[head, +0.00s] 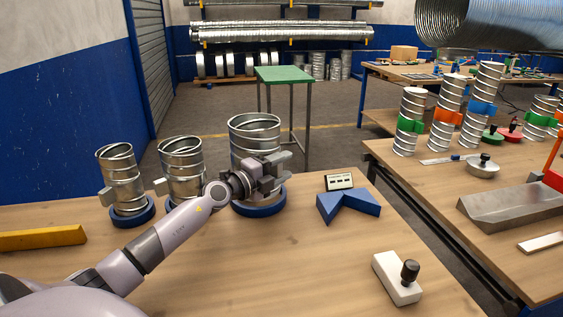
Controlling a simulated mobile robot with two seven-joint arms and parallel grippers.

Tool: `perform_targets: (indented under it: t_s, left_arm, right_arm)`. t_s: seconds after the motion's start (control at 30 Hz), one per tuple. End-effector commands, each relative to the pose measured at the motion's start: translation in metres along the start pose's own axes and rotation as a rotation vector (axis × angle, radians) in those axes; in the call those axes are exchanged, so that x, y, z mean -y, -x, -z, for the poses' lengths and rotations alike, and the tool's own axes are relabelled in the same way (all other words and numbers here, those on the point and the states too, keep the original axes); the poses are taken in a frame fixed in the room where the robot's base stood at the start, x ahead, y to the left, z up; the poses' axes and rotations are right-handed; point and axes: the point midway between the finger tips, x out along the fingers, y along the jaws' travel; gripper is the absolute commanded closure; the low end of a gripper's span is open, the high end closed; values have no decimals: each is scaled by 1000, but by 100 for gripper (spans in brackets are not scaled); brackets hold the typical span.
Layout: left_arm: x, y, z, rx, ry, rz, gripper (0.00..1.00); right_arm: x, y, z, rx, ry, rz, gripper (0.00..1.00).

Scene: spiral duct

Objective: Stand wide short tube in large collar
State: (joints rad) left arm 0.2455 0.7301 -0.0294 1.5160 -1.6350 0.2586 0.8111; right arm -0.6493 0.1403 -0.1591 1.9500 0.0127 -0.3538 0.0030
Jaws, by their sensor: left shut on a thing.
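The wide short tube (254,128) is a ribbed, shiny metal cylinder with an open top, upright on the wooden table's far side. My left gripper (272,172) is shut on its lower front side. The large collar (259,210) is a blue ring on the table, directly under the tube. The tube's lower end appears to be inside the ring, but my gripper and wrist hide part of it, so I cannot tell if it is fully seated. My right gripper is not in view.
Two narrower tubes (121,178) (182,166) stand in blue collars to the left. A blue V-shaped block (347,206), a small display (339,181) and a white block with a black knob (396,279) lie to the right. A yellow bar (42,238) lies at left. The front middle is clear.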

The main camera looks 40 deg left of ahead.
Motion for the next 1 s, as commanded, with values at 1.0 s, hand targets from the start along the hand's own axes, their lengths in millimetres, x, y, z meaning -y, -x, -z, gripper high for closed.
perform_targets:
  t_s: [1.0]
  left_arm:
    - [-36, 0, 0, 1, -2, 5, 99]
  right_arm:
    - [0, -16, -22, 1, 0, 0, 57]
